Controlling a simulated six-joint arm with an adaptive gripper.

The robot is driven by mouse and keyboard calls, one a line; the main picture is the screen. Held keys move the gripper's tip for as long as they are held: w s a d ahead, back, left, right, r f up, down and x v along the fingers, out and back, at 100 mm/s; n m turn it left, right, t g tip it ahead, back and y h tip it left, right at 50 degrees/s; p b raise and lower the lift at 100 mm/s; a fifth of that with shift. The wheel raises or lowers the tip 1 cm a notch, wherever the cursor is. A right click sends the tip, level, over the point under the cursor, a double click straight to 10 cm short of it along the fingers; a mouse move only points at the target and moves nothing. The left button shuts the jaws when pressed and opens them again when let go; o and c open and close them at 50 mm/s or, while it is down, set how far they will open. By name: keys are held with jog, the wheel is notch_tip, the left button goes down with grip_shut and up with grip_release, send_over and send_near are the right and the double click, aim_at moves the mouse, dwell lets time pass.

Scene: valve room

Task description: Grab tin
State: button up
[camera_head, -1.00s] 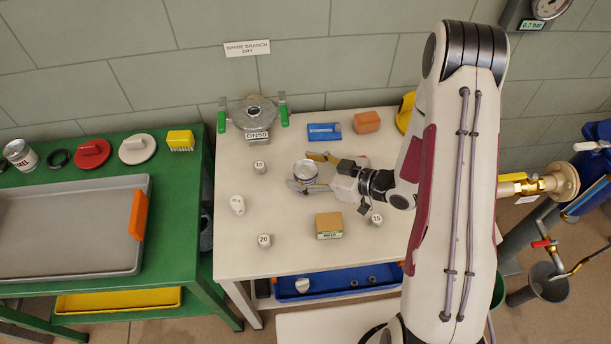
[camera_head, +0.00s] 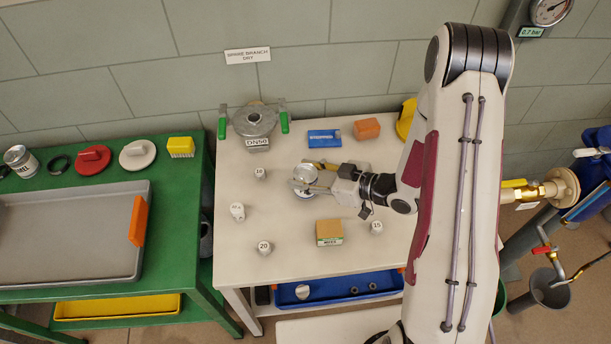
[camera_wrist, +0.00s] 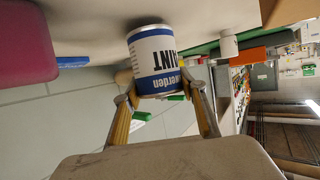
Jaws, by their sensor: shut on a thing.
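The tin (camera_head: 305,180) is a small cylinder with a silvery lid, at the middle of the white table (camera_head: 290,232). I cannot tell whether the tin's base is clear of the table.
A cardboard box (camera_head: 329,232) stands just in front of my gripper. Small numbered weights (camera_head: 264,248) stand to the left and front. A DN50 flange piece (camera_head: 255,122), a blue box (camera_head: 324,137) and an orange block (camera_head: 367,129) stand behind.

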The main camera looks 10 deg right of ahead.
jog(key=shift+r, duration=4.45)
